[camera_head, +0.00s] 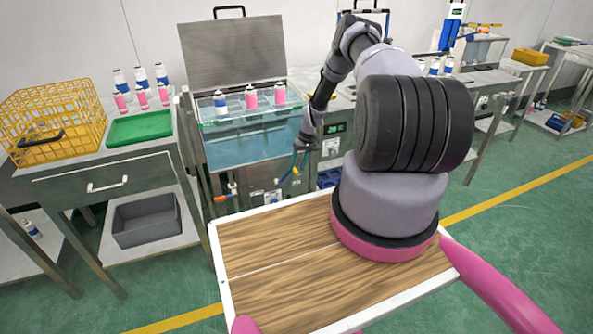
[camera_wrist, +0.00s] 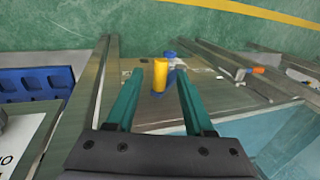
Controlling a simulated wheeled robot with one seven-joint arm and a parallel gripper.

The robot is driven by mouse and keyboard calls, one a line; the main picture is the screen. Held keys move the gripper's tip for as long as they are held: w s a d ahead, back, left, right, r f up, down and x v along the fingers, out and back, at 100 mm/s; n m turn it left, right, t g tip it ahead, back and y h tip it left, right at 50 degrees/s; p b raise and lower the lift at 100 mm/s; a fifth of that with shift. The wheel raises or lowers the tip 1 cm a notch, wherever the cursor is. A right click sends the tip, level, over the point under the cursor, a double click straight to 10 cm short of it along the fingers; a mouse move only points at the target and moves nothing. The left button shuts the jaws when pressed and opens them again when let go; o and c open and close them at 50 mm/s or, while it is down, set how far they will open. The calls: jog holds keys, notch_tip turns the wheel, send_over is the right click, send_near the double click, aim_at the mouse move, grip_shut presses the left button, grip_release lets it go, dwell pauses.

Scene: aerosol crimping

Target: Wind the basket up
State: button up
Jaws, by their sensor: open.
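The water bath (camera_head: 245,146) stands under a raised grey lid, with blue-green water behind its clear front. A blue-and-white can (camera_head: 220,102) and two pink cans (camera_head: 265,97) stand in a row near its top; the basket itself is not clearly made out. My gripper (camera_head: 291,172) is low at the bath's right front corner. In the wrist view my gripper (camera_wrist: 159,96) is open, with a yellow upright knob (camera_wrist: 160,75) between and slightly beyond its two green fingers. I see gaps on both sides of the knob. The water surface (camera_wrist: 285,125) lies to the right.
A yellow wire basket (camera_head: 60,125) and green tray (camera_head: 140,128) sit on the left bench, with several cans behind. A panel with a display (camera_head: 334,128) is right of the bath. In the wrist view a blue rack (camera_wrist: 38,82) lies left and a metal frame crosses right.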

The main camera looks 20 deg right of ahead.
jog(key=v, duration=0.8)
jog(key=shift+a, duration=0.2)
jog(key=c, duration=0.8)
jog(key=a+n+h, duration=0.1)
jog(key=a+n, duration=0.1)
jog(key=a+n+h, duration=0.1)
jog(key=a+n, duration=0.1)
jog(key=n, duration=0.1)
jog(key=a+n+g+h, duration=0.1)
jog(key=a+n, duration=0.1)
jog(key=n, duration=0.1)
jog(key=shift+s, duration=0.4)
grip_shut()
jog(key=w+a+r+n+t+h, duration=0.1)
jog(key=a+r+n+h, duration=0.4)
jog(key=n, duration=0.5)
jog(key=d+f+y, duration=0.1)
jog(key=d+f, duration=0.4)
jog(key=f, duration=0.7)
jog(key=shift+d+f, duration=0.2)
jog(key=shift+f, duration=0.2)
